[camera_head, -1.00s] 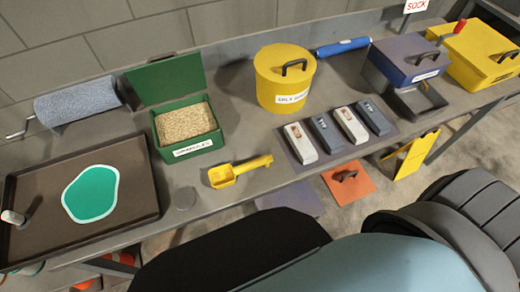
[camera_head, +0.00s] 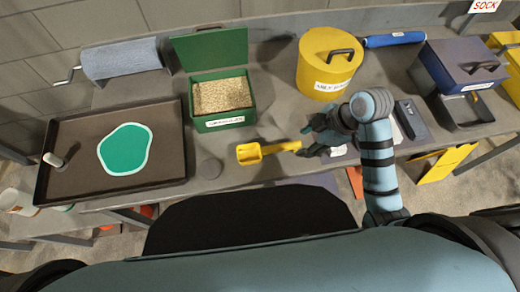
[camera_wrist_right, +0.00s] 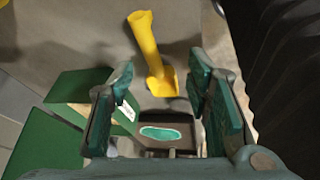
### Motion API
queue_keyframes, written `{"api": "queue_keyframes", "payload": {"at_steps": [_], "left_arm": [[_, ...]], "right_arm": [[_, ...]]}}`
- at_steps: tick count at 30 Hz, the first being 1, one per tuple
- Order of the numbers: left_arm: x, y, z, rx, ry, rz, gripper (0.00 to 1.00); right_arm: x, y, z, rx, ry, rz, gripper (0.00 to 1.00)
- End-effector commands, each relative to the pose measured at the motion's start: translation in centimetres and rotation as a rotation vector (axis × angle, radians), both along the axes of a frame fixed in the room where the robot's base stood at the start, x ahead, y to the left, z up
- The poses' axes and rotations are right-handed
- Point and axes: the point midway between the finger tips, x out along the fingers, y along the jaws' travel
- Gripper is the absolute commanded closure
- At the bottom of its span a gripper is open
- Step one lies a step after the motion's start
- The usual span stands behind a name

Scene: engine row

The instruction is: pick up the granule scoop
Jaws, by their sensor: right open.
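The yellow granule scoop (camera_head: 262,151) lies on the bench in front of the green granule box, its handle pointing right. My right gripper (camera_head: 310,139) is open and empty beside the handle's right end. In the right wrist view the scoop (camera_wrist_right: 146,40) shows beyond my open fingers (camera_wrist_right: 161,68), in line with the gap between them. I cannot tell whether a finger touches it. My left gripper is not in view.
The green box (camera_head: 222,122) of granules stands behind the scoop with its lid up. A dark tray (camera_head: 170,165) with a green patch lies left. A yellow drum (camera_head: 318,72) stands behind my right gripper.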

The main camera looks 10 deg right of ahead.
Motion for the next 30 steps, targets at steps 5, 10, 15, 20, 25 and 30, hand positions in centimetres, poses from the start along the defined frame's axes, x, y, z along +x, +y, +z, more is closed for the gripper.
{"api": "queue_keyframes", "payload": {"at_steps": [5,10,15,20,25,30], "left_arm": [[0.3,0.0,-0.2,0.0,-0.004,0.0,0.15],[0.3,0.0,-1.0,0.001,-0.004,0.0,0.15],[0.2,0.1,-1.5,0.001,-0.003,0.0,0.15],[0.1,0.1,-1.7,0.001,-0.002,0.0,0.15],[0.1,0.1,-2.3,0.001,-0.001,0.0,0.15],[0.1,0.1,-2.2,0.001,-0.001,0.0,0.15]], "right_arm": [[1.8,1.4,1.9,0.014,-0.065,0.254,0.55],[2.3,3.2,-2.2,0.015,-0.064,0.264,0.55],[3.0,4.5,-5.3,0.013,-0.067,0.262,0.55],[3.4,5.6,-7.3,0.012,-0.065,0.261,0.55],[3.9,6.8,-10.1,0.011,-0.066,0.26,0.55],[4.0,6.9,-10.3,0.01,-0.069,0.26,0.55]]}}
